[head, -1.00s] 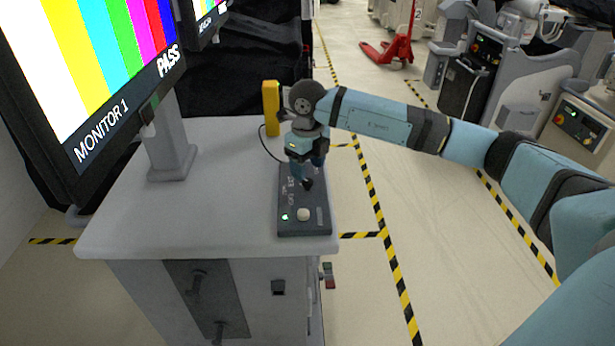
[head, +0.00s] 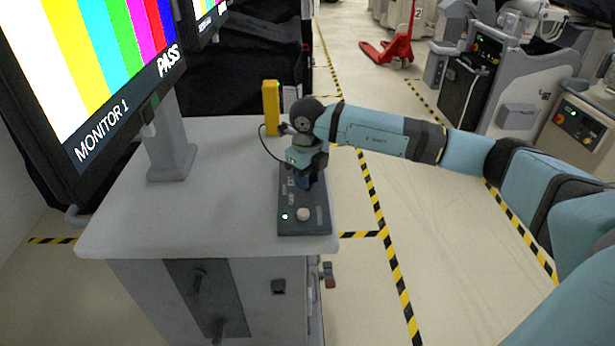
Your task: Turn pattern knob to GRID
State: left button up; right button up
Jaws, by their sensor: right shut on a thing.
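A dark control box (head: 290,226) lies on the grey cart top near its right edge. Its near end has a lit green light (head: 285,216) and a pale round button (head: 303,214). My right gripper (head: 303,184) points down at the upper part of the box, shut on the pattern knob, which the gripper and wrist hide. The box's lettering is too small to read. Monitor 1 (head: 85,75) at the left shows colour bars and the word PASS. My left gripper is out of view.
The cart top (head: 215,215) is clear left of the box. A yellow upright block (head: 271,108) and a thin black cable stand behind my wrist. The monitor stand (head: 170,150) is at the left. A red pallet jack (head: 390,48) and machines are far right.

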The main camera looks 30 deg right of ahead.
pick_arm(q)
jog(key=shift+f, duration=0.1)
pick_arm(e)
jog(key=n+b, duration=0.2)
jog(key=n, duration=0.2)
jog(key=shift+b, duration=0.3)
jog(key=shift+n+b, duration=0.4)
jog(key=shift+n, duration=0.7)
jog(key=n+b, duration=0.1)
jog(key=n, duration=0.1)
jog(key=shift+n, duration=0.4)
jog(key=n+b, duration=0.1)
jog(key=n, duration=0.2)
jog(key=shift+n+b, duration=0.3)
jog(key=shift+b, duration=0.05)
jog(key=shift+n+b, duration=0.35)
jog(key=shift+n, duration=0.55)
jog(key=shift+n+b, duration=0.4)
jog(key=shift+n, duration=0.8)
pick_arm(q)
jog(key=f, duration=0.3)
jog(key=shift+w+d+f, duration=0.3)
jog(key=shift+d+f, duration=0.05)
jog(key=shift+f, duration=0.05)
pick_arm(e)
jog(key=shift+n, duration=0.5)
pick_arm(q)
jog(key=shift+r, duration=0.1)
pick_arm(e)
jog(key=shift+r, duration=0.1)
